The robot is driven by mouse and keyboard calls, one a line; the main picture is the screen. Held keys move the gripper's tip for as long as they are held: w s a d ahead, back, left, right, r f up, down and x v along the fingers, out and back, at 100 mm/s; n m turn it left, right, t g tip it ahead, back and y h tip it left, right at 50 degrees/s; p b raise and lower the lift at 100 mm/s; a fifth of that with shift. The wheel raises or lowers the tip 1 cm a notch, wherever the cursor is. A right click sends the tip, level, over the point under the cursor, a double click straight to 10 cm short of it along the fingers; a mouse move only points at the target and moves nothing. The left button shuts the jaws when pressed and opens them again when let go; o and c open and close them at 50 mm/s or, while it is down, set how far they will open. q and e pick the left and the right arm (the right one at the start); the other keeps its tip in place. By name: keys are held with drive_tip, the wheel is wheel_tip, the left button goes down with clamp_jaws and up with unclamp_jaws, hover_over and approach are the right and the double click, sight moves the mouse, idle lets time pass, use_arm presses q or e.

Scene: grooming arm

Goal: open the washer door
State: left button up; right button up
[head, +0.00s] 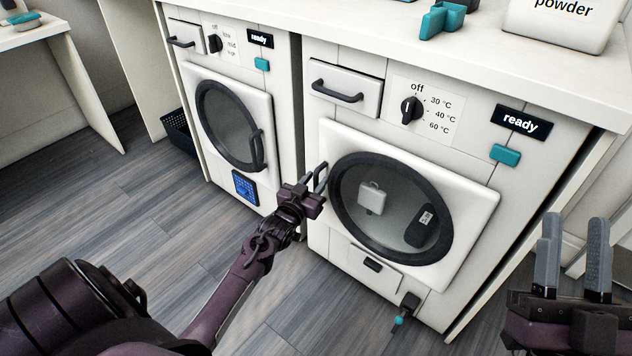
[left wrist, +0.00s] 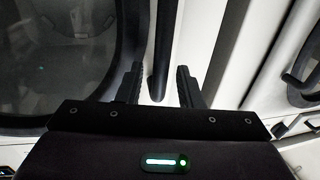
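The washer (head: 345,215) is the right machine, with 30, 40 and 60 °C marks on its dial panel. Its white door (head: 478,205) looks shut, with a dark ring around the glass. Through the glass I see a pale item and a dark one. My left gripper (head: 314,180) is at the door's left edge. In the left wrist view my left gripper (left wrist: 160,85) is open, with the dark bar handle (left wrist: 164,45) between its fingers and gaps showing on both sides. My right gripper (head: 573,255) is open and empty at the lower right, away from the door.
A second machine (head: 215,175) with a low-to-high dial stands left of the washer, its door handle (head: 257,150) near my left arm. The counter (head: 400,30) above holds a powder box (head: 560,22) and a teal object (head: 442,20). The floor in front is clear.

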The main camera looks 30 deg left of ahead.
use_arm(q)
drive_tip(key=shift+w, duration=0.5)
use_arm(e)
drive_tip(key=shift+s+d+r+t+y, duration=0.15)
drive_tip(key=shift+s+r+t+y, duration=0.15)
drive_tip(key=shift+r, duration=0.25)
drive_tip(key=shift+s+d+r+t+y, duration=0.2)
drive_tip(key=shift+s+r, duration=0.15)
drive_tip(key=shift+r, duration=0.15)
use_arm(q)
clamp_jaws()
